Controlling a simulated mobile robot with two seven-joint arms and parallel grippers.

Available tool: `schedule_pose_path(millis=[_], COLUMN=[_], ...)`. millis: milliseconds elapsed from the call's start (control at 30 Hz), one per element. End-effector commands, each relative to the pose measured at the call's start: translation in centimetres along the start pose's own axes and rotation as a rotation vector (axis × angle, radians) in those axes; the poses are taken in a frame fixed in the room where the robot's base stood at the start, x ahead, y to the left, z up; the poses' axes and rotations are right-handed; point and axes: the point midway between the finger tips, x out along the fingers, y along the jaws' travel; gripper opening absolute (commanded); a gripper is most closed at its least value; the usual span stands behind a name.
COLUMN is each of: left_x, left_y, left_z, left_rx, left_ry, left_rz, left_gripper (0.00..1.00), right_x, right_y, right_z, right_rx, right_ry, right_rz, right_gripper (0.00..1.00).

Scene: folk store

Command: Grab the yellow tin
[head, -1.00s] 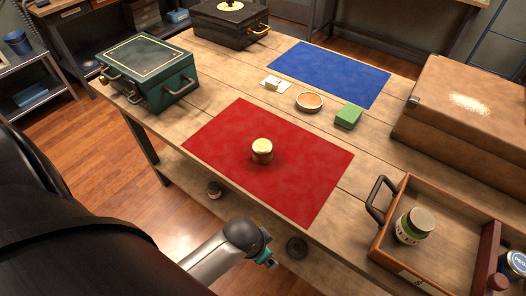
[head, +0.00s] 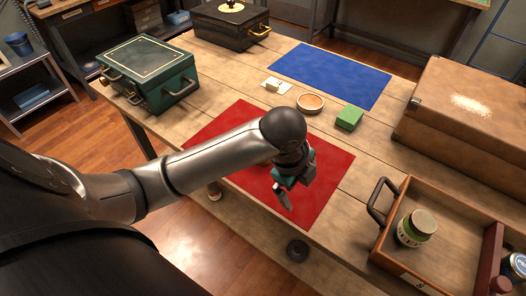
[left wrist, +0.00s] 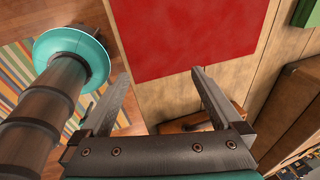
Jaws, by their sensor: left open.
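The yellow tin is hidden in the head view behind my left arm, which now crosses the red mat (head: 325,170) where the tin stood. My left gripper (head: 285,192) hangs above the front right part of the mat, pointing downward. Its two dark fingers are spread apart and empty in the left wrist view (left wrist: 160,74). My right gripper is not in view.
A wooden tray (head: 378,258) with a green-and-white jar (head: 416,228) is at the right. A brown case (head: 460,115) stands behind it. A green block (head: 349,117), a round dish (head: 310,103) and a blue mat (head: 330,75) lie farther back. A green box (head: 148,75) stands left.

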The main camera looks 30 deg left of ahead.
Motion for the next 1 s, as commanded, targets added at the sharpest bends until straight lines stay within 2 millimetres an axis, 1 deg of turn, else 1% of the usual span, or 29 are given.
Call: schedule_pose_path(millis=[33,167,200,300,400,500,600,667,767,1000], left_x=[-0.7,-2.5,-3.1,-5.0,-6.8,-8.2,-9.0,-9.0,-7.9,-2.8], left_y=[-1.3,-3.5,-4.2,-5.5,-6.4,-7.0,-7.2,-7.3,-7.0,-6.2], left_z=[1.5,4.8,5.8,8.6,10.8,12.4,13.2,13.6,13.9,15.0], left_rx=[0.089,0.297,0.352,0.465,0.545,0.596,0.626,0.634,0.640,0.639], left_ry=[-0.034,-0.093,-0.109,-0.141,-0.158,-0.165,-0.165,-0.165,-0.163,-0.162], left_rz=[0.011,0.067,0.086,0.133,0.171,0.198,0.215,0.220,0.223,0.224], left_gripper=[1.00,1.00,1.00,1.00,1.00,1.00,1.00,1.00,1.00,1.00], right_x=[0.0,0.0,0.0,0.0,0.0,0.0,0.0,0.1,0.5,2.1], right_y=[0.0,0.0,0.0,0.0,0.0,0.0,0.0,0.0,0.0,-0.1], right_z=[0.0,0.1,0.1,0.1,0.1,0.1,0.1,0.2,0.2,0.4], right_rx=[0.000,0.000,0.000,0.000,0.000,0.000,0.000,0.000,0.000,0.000], right_ry=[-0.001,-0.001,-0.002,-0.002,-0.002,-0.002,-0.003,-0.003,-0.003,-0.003], right_rz=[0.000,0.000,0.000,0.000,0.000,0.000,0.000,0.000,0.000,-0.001], right_gripper=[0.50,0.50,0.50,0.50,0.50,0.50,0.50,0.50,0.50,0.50])
